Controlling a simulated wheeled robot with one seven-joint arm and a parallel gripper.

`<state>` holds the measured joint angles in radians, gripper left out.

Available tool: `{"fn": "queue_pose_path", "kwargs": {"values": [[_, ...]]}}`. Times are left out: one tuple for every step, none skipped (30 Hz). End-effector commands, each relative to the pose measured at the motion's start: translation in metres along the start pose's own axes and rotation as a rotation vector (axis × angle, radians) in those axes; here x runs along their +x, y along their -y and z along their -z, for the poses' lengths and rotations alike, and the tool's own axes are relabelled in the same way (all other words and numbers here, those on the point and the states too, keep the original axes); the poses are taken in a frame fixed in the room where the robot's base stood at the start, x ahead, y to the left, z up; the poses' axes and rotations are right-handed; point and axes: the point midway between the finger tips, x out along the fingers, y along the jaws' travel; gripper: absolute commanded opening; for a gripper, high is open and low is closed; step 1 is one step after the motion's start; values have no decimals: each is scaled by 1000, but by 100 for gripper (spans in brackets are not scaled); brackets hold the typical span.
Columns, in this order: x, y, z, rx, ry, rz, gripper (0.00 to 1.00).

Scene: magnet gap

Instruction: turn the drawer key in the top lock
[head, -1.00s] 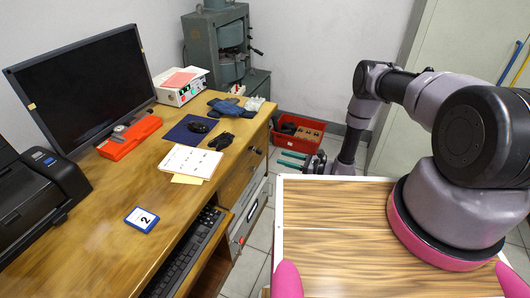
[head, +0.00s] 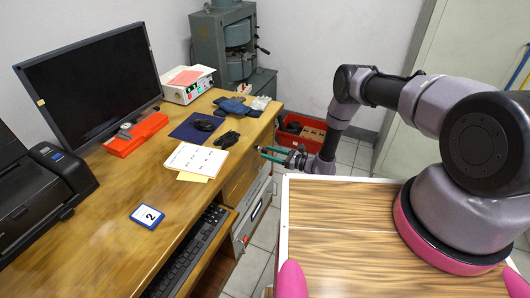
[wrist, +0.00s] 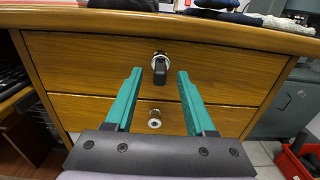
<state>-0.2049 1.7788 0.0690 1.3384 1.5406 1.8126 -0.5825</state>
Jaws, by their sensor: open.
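The drawer key (wrist: 160,72) has a dark head and sits in the round silver top lock (wrist: 160,56) on the front of the upper wooden drawer (wrist: 90,62). A second, lower lock (wrist: 154,118) without a key shows on the drawer below. My gripper (wrist: 158,72) is open, its two green fingers pointing at the upper drawer, one on each side of the key in the picture. I cannot tell how far the tips are from the drawer front. In the head view my gripper (head: 276,154) is beside the desk's drawer side, and the key is not clearly visible there.
The desk top (head: 110,215) overhangs the drawers, with dark gloves (head: 228,140) near its edge. A red crate (head: 303,130) stands on the floor behind my arm. A wood-grain board (head: 340,235) is in the foreground.

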Motion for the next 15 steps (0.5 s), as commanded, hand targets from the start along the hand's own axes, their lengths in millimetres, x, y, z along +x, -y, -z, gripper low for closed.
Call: {"fn": "queue_pose_path", "kwargs": {"values": [[1, 0, 0, 0, 0, 0, 55], [2, 0, 0, 0, 0, 0, 55], [2, 0, 0, 0, 0, 1, 55], [2, 0, 0, 0, 0, 1, 55], [2, 0, 0, 0, 0, 1, 55], [2, 0, 0, 0, 0, 1, 55], [2, 0, 0, 0, 0, 1, 55], [2, 0, 0, 0, 0, 1, 55], [2, 0, 0, 0, 0, 1, 55], [2, 0, 0, 0, 0, 1, 49], [2, 0, 0, 0, 0, 1, 44], [2, 0, 0, 0, 0, 1, 36], [2, 0, 0, 0, 0, 1, 30], [2, 0, 0, 0, 0, 1, 24], [2, 0, 0, 0, 0, 1, 17]]}}
